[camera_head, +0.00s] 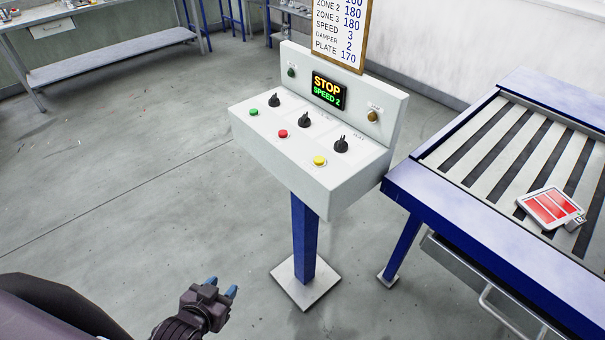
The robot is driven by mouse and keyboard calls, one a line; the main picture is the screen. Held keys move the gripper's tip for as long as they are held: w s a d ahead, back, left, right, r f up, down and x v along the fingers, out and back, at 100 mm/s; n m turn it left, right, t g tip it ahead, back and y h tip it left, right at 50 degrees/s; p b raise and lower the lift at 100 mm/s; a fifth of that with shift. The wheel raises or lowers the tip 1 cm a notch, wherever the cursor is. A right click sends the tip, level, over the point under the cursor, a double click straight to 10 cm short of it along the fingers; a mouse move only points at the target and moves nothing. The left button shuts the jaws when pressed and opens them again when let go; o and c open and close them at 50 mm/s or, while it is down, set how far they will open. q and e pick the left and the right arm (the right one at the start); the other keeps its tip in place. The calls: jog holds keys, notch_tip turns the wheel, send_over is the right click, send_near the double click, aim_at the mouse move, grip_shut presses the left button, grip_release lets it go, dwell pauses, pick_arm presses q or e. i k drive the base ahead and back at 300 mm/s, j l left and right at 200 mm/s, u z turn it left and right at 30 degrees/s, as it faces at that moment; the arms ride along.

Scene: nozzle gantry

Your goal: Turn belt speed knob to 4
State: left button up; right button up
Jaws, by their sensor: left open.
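A white control console (290,160) stands on a blue post. Three black knobs sit on its sloped top: a left knob (274,100), a middle knob (304,120) and a right knob (341,145). Their labels are too small to read, so I cannot tell which one is the belt speed knob. The display (328,91) reads "STOP" and "SPEED 2". My left gripper (222,287) is low at the bottom of the view, open and empty, with blue fingertips. It is well below and in front of the console, apart from it. My right gripper is not in view.
Green (253,112), red (283,134) and yellow (320,161) buttons lie in front of the knobs. A settings sign (340,32) above lists speed 3. A blue-framed slatted table (440,195) with a red-and-white item (551,206) stands close on the right. Floor at left is clear.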

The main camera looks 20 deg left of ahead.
aim_at(274, 101)
jog(key=i+j+z, duration=0.1)
jog(key=j, duration=0.65)
jog(key=i+j+z, duration=0.15)
jog(key=j, duration=0.6)
jog(key=i+j+z, duration=0.1)
jog(key=i+j, duration=0.15)
jog(key=j, duration=0.55)
jog(key=i+j+z, duration=0.1)
jog(key=j, duration=0.7)
jog(key=i+j+z, duration=0.1)
jog(key=j, duration=0.65)
